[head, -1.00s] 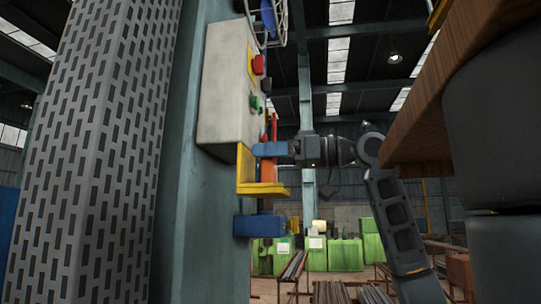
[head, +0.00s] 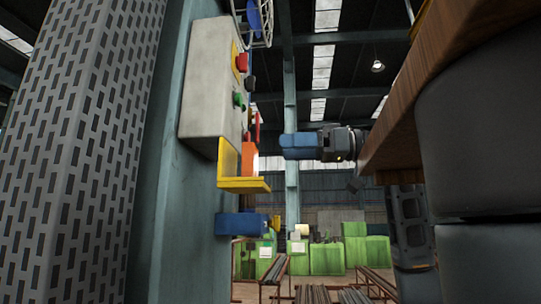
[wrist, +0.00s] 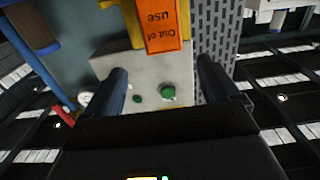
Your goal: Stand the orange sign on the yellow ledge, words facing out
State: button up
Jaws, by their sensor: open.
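The orange sign (head: 249,160) stands upright on the yellow ledge (head: 243,185), close to the ledge's back plate. In the wrist view the orange sign (wrist: 163,22) reads "Out of use" upside down in the picture, with its words facing my camera. A bit of the yellow ledge shows at its top edge (wrist: 106,4). My gripper (head: 284,147) is to the right of the sign and apart from it, with its blue fingers pointing at the column. In the wrist view my gripper (wrist: 163,72) is open and empty, its fingers spread wide.
A grey control box (head: 212,85) with a red button (head: 241,62) and green button (head: 239,101) is above the ledge. A blue bracket (head: 240,224) juts out below it. A wooden slab (head: 440,80) overhangs at right, near my arm. Open air separates gripper and ledge.

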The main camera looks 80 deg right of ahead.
jog(key=shift+s+d, duration=0.1)
jog(key=shift+s, duration=1.3)
